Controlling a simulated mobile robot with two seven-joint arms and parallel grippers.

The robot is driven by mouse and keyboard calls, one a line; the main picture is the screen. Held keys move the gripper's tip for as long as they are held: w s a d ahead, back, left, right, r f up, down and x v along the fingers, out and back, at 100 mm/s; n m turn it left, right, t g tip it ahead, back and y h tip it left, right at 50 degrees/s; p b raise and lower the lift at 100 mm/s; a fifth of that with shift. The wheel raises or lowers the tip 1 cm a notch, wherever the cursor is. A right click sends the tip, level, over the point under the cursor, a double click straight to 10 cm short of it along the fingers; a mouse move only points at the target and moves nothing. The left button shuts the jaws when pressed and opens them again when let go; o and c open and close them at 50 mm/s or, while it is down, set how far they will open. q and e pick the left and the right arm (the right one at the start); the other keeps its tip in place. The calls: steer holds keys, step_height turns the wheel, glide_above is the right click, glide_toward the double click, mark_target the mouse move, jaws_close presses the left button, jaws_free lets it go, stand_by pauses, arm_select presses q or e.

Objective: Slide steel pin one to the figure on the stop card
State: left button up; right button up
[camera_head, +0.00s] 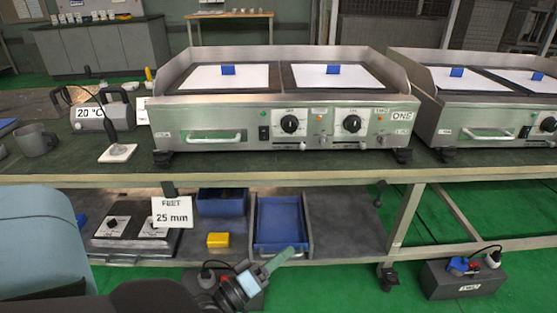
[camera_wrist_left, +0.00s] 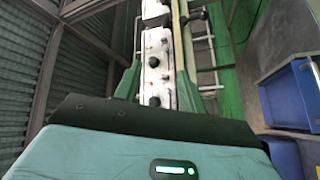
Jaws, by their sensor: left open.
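The nearer griddle, marked ONE (camera_head: 401,116), stands on the bench in the head view. Its front panel has two black dials (camera_head: 290,124) and narrow metal slide parts (camera_head: 352,146) along its lower edge. They are too small to tell which is steel pin one or where it is set. No card is readable as the stop card; a white card (camera_head: 143,110) left of the griddle is partly hidden. My left gripper (camera_head: 262,278) is open and empty, low in front of the bench's lower shelf, well below the panel. My right gripper is not in view.
A 20 °C card (camera_head: 89,112) sits on a grey device at left. A FEET 25 mm card (camera_head: 172,212), a blue tray (camera_head: 282,222) and a yellow block (camera_head: 218,240) are at the lower shelf. A second griddle (camera_head: 480,110) stands right. Green floor lies in front.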

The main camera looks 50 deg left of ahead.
arm_select(q)
steer(key=shift+s+d+f+m+g+h, duration=0.4)
steer(key=shift+s+d+f+m, duration=0.15)
steer(key=shift+s+f+m, duration=0.3)
steer(key=shift+w, duration=0.1)
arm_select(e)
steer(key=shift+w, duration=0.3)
